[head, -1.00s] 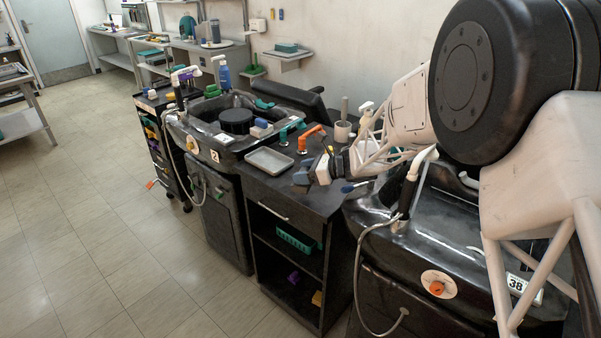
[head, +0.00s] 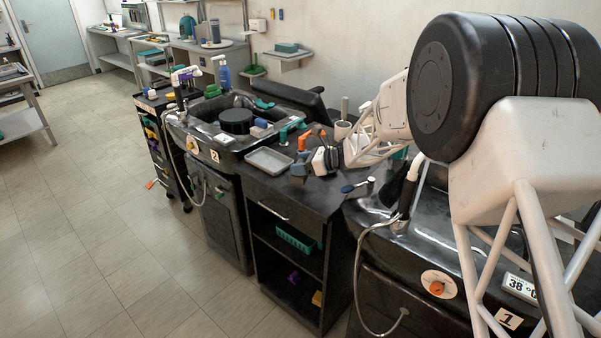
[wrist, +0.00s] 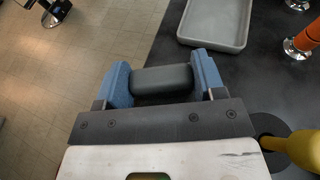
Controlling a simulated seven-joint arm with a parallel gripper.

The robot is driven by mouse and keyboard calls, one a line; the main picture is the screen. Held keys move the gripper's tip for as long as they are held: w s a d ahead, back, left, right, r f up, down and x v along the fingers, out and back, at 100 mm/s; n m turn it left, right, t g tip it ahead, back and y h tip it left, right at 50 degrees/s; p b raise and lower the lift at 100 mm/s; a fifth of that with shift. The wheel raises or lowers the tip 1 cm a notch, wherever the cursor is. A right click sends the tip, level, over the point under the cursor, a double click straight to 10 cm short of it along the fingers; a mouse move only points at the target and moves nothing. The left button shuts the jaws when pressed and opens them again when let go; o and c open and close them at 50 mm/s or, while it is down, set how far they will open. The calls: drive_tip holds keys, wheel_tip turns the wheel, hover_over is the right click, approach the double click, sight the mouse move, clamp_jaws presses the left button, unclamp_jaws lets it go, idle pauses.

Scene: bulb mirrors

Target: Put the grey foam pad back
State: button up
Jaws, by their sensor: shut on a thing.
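My gripper (wrist: 163,80) has two blue fingers in the wrist view. They are shut on the grey foam pad (wrist: 163,84), a dark grey block with rounded edges that spans the gap between them. In the head view my gripper (head: 303,167) is low over the black counter top, right of the grey tray. The pad is small and hard to tell from the dark fingers there. I cannot tell whether the pad touches the counter.
The shallow grey tray (head: 268,160) lies just beyond the pad; it also shows in the wrist view (wrist: 216,24). An orange-handled fitting (wrist: 308,38) stands to its right. A yellow object (wrist: 303,150) is close beside my gripper. The counter edge drops to the tiled floor (wrist: 75,75) at left.

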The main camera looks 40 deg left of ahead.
drive_tip(key=shift+w+a, duration=0.2)
drive_tip(key=shift+f, duration=1.75)
drive_tip(key=shift+f, duration=0.1)
drive_tip(key=o, duration=1.1)
drive_tip(key=shift+c, duration=0.2)
drive_tip(key=shift+d, duration=0.1)
drive_tip(key=shift+v, duration=2.7)
